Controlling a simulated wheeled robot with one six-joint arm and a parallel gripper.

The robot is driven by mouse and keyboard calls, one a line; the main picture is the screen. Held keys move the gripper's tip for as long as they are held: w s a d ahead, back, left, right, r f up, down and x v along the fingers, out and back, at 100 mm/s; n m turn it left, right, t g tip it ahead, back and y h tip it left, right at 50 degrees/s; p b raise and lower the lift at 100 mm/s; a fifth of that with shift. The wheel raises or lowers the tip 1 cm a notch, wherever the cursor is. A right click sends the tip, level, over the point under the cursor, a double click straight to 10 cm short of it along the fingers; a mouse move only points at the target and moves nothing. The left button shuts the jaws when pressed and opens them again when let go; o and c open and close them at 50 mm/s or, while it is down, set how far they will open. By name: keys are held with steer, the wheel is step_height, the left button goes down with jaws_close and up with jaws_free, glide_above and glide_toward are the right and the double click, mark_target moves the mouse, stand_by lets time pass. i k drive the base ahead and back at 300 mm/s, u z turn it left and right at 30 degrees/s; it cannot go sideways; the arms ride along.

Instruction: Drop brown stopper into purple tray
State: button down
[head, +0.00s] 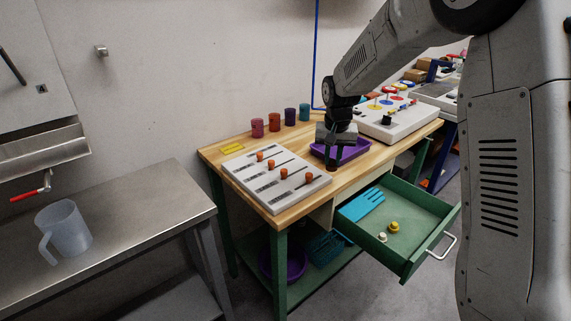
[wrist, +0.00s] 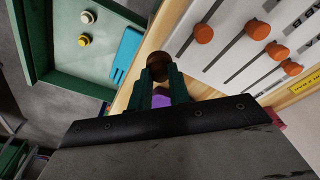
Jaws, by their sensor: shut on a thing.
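My gripper (head: 332,155) is shut on the brown stopper, its fingers (wrist: 159,80) on either side of it. The round dark brown stopper (wrist: 158,64) sits at the fingertips in the wrist view. In the head view the stopper is too small and dark to tell from the fingers. The purple tray (head: 352,151) lies on the wooden table, behind the gripper in the head view and partly hidden by it. The gripper is over or just in front of the tray's near left edge; its height above is hard to tell. A small purple patch of the tray (wrist: 180,94) shows between the fingers.
A slider panel with orange knobs (head: 253,186) is left of the tray. A white control box (head: 384,126) is behind it. An open green drawer (head: 419,206) with a blue fork-like item juts out in front. Several coloured cups stand at the back.

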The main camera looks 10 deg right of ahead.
mark_target(345, 152)
steer(key=u, duration=0.5)
steer(key=i, duration=0.65)
steer(key=z, duration=0.7)
steer(key=i, duration=0.35)
steer(key=z, duration=0.35)
